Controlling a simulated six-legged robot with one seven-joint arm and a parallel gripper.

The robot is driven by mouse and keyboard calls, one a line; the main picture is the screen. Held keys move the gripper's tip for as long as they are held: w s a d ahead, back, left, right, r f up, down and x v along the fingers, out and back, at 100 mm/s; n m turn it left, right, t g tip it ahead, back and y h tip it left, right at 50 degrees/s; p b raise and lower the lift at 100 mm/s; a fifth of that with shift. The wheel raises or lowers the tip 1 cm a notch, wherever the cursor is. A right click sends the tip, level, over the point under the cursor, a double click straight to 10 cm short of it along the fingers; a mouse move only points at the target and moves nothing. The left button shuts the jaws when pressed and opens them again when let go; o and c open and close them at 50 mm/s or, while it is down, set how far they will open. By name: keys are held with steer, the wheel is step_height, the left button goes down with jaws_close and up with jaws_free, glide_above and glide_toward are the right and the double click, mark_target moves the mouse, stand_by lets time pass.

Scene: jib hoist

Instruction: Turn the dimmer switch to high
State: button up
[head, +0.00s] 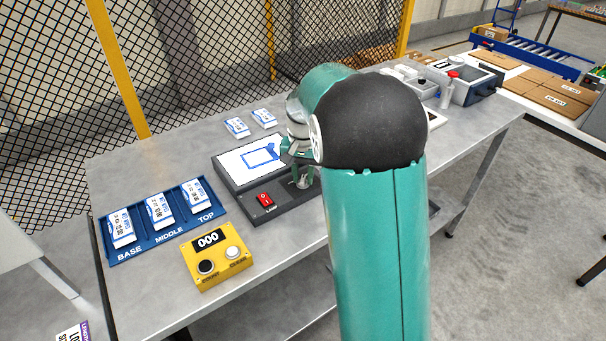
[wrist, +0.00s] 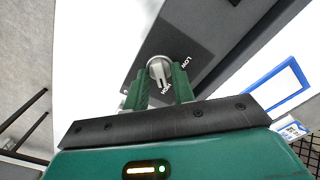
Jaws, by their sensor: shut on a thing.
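The dimmer switch is a round silver-grey knob (wrist: 159,70) on a dark panel, with a lighter raised bar across it. In the wrist view, the word LOW is printed on its right and HIGH below it, partly hidden by a finger. My gripper (wrist: 163,84) has one green finger on each side of the knob and is shut on it. In the head view, my gripper (head: 303,178) reaches down onto the right end of the dark light box (head: 288,213), mostly covering the knob. Exactly which mark the knob points to is hard to tell.
A red rocker switch (head: 264,199) sits on the light box, left of my gripper. A yellow counter box (head: 218,257) and a blue tray (head: 143,222) with white packets lie to the left on the metal table. Mesh fencing (head: 200,50) stands behind.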

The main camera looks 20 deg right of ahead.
mark_target(303, 178)
steer(key=o, duration=1)
step_height(303, 178, up, 14)
steer(key=shift+f, duration=0.1)
stand_by(0.4)
